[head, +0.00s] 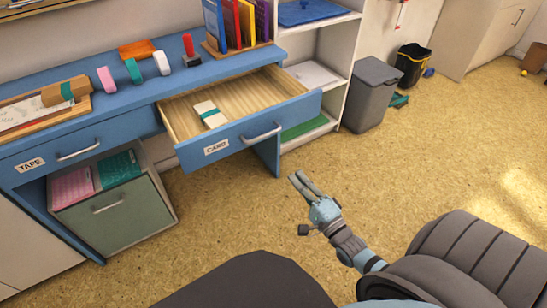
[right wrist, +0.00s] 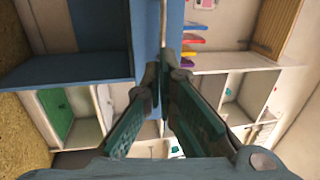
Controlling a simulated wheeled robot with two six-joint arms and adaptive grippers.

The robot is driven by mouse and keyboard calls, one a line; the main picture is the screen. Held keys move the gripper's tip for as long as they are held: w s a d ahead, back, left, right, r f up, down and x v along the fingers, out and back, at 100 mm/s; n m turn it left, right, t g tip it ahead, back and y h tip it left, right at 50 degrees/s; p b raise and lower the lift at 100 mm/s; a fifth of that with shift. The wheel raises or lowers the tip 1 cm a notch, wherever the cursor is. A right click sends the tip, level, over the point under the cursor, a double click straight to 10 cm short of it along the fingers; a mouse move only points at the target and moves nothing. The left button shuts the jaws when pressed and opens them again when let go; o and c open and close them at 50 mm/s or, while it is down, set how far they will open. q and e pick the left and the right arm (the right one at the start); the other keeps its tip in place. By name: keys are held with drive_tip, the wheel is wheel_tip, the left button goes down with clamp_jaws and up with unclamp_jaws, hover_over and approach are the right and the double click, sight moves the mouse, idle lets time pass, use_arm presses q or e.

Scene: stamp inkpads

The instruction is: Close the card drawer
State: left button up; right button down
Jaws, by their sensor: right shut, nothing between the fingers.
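The card drawer (head: 297,112) is blue with a pale wooden inside and stands pulled out from the blue desk in the head view. Its front bears a CARD label (head: 215,147) and a silver handle (head: 262,134). A white bundle with a green band (head: 209,115) lies inside. My right gripper (head: 296,180) is shut and empty, in front of the drawer and below its right end, apart from it in the head view. In the right wrist view its fingertips (right wrist: 164,72) come together before a blue surface. My left gripper is out of view.
The TAPE drawer (head: 110,142) is shut at the left, above an open green drawer (head: 112,212). Stamps and tape rolls (head: 161,63) stand on the desk. White shelves (head: 325,50) and a grey bin (head: 371,94) stand right of it. The floor before the drawer is clear.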

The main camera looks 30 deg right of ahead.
drive_tip(key=b, duration=0.2)
approach(266, 135)
drive_tip(key=w, duration=0.3)
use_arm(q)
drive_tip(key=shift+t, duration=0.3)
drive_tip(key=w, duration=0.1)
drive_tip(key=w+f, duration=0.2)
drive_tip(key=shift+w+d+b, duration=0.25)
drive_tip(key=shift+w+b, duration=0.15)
use_arm(e)
drive_tip(key=w, duration=0.1)
drive_tip(key=w+r, duration=0.1)
drive_tip(key=w, duration=0.1)
drive_tip(key=shift+w, duration=0.3)
drive_tip(key=shift+d, duration=0.1)
